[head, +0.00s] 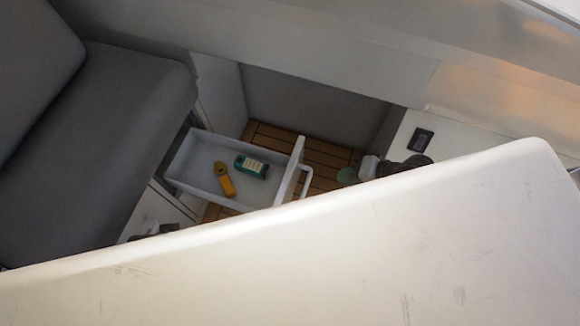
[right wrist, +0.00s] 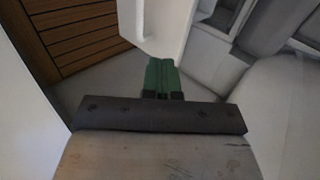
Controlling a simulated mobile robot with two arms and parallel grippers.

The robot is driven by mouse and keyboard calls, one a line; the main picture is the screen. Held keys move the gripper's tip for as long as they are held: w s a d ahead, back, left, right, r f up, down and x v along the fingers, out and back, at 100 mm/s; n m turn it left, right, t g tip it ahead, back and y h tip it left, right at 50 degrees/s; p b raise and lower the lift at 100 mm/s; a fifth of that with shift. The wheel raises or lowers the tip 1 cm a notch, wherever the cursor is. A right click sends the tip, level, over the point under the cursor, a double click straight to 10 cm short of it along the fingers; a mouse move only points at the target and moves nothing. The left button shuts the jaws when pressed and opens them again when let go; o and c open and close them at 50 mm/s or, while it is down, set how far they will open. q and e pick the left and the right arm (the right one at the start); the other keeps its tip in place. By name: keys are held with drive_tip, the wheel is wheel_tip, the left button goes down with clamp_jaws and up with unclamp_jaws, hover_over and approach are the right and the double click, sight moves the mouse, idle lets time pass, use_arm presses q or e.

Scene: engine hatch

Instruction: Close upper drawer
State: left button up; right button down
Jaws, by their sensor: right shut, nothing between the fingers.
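The upper drawer (head: 182,150) is a white open box, pulled out, in the middle of the head view. Its front panel (head: 291,165) faces right and carries a white handle (head: 307,181). My right gripper (head: 347,176) has green fingers and is right of the handle, apart from it in the head view. In the right wrist view my gripper (right wrist: 162,76) is shut and empty, with a white panel and handle-like piece (right wrist: 138,22) just beyond the fingertips. Whether they touch is unclear. My left gripper's fingers do not show.
A yellow tool (head: 225,180) and a green-and-white device (head: 251,166) lie in the drawer. A large white tabletop (head: 330,255) covers the foreground and hides the lower area. A grey seat (head: 110,140) stands left. Slatted wooden floor (head: 320,157) shows behind the drawer.

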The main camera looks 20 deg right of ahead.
sight(293, 175)
drive_tip(key=b+x, duration=0.1)
drive_tip(key=x, duration=0.3)
drive_tip(key=b+x, duration=0.1)
drive_tip(key=x, duration=0.3)
drive_tip(key=r+b+x, duration=0.1)
drive_tip(key=x, duration=0.3)
drive_tip(key=shift+w+a, duration=0.2)
drive_tip(key=shift+a, duration=0.2)
drive_tip(key=shift+w+a, duration=0.3)
drive_tip(key=shift+a, duration=0.2)
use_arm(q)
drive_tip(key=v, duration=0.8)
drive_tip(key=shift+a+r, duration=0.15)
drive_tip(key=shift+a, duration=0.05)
